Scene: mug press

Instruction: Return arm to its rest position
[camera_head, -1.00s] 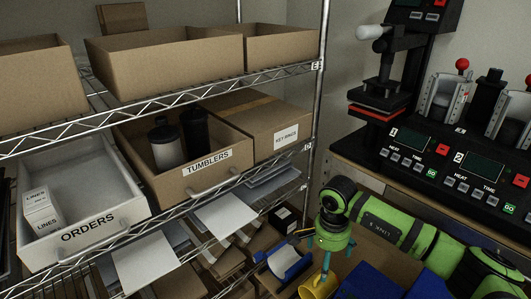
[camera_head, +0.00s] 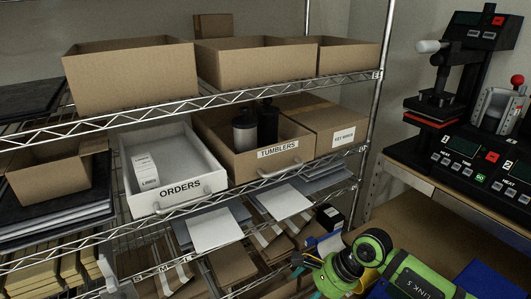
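My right arm, green and black, reaches in from the lower right. Its gripper (camera_head: 309,272) is at the bottom centre, in front of the lower shelf edge. The fingers are small and partly covered by the wrist, so I cannot tell whether they are open or shut. A bit of a yellow mug (camera_head: 369,279) shows behind my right arm, which hides most of it. My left gripper is not in view.
A wire shelf holds a white ORDERS bin (camera_head: 128,176), a TUMBLERS box (camera_head: 236,166) with two tumblers, and a KEY RINGS box (camera_head: 340,150). A mug press (camera_head: 436,110) stands on the right bench. Blue-and-white (camera_head: 325,243) and blue (camera_head: 478,283) objects lie near my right arm.

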